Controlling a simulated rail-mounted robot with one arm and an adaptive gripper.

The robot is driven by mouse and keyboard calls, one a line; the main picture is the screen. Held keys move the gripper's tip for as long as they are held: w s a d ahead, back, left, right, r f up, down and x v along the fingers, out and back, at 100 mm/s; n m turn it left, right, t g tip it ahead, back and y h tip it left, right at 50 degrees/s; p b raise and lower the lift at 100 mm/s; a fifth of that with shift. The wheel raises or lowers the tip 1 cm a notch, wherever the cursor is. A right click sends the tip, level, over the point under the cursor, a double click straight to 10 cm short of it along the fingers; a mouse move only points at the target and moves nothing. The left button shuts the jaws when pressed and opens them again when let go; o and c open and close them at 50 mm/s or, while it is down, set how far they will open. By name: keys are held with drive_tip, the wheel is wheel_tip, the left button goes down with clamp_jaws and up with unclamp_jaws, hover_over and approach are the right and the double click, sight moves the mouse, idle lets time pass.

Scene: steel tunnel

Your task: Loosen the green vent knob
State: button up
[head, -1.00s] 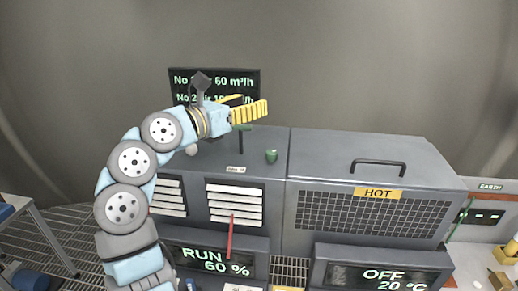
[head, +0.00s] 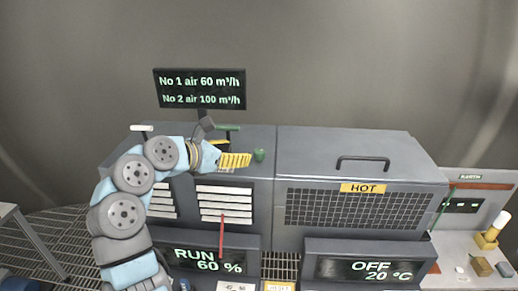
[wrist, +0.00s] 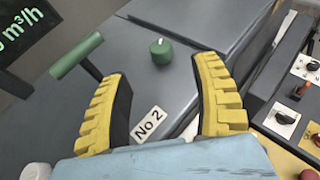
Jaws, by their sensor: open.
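The green knob (head: 259,155) is a short upright cylinder with a pale mark on top. It stands on the grey cabinet top and shows in the wrist view (wrist: 161,50), beyond and between my fingertips. My gripper (head: 240,152) is open and empty, just left of the knob in the head view. In the wrist view my yellow fingers (wrist: 162,75) are spread wide, with a gap between them and the knob. A "No 2" label (wrist: 149,124) lies on the cabinet top between the fingers.
A green T-handle (wrist: 77,55) stands close to my left finger in the wrist view. A white-topped handle (head: 142,127) is farther left. A display (head: 200,89) rises behind the cabinet. The HOT box (head: 360,172) with its handle (head: 376,161) is on the right.

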sight(258, 152)
drive_tip(key=p+x, duration=0.2)
drive_tip(key=x, duration=0.7)
drive_tip(key=shift+w+d+f, duration=0.2)
clamp_jaws()
